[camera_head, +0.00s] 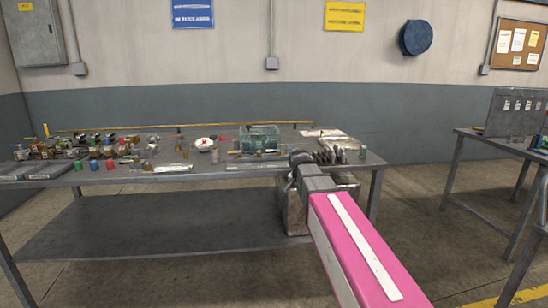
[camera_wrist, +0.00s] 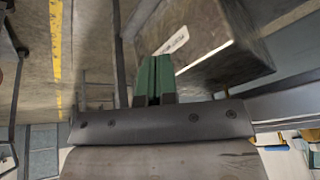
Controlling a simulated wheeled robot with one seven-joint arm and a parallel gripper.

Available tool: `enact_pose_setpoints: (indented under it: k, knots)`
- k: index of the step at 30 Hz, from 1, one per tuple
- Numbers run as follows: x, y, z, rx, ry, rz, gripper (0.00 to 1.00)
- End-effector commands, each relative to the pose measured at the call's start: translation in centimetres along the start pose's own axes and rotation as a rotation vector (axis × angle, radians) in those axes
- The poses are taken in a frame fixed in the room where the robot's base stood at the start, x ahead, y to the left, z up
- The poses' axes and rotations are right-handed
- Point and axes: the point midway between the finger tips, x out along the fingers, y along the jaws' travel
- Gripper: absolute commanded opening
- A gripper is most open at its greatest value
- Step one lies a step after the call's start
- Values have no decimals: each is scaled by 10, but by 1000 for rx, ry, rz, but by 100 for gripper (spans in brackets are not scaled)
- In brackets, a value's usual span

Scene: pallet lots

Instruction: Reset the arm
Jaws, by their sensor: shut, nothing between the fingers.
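My arm reaches forward in the head view, with a pink link with a white stripe in front and a grey wrist beyond it. The wrist is in front of the right part of the workbench (camera_head: 240,187). In the wrist view my gripper (camera_wrist: 153,80) shows as two green fingers side by side, shut with nothing between them. In the head view the fingers cannot be made out. A grey block-shaped thing with a white label (camera_wrist: 215,50) shows beyond the fingers in the wrist view; I cannot tell whether they touch.
The bench top holds many small items on the left, a white bowl (camera_head: 206,144) and a clear greenish box (camera_head: 260,138). A worn box (camera_head: 294,212) stands on the lower shelf behind my arm. A second table (camera_head: 488,138) stands right. Floor between the tables is clear.

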Motion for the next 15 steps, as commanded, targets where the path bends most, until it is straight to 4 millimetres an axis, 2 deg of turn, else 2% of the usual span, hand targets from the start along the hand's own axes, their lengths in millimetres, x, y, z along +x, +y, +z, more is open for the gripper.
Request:
enact_pose_setpoints:
  k: [1, 6, 15]
  knots:
    - [15, 19, 16, -42, -27, 13, 0]
    - [57, 66, 59, -194, -117, 32, 0]
    - [111, 148, 139, -446, -278, 25, 0]
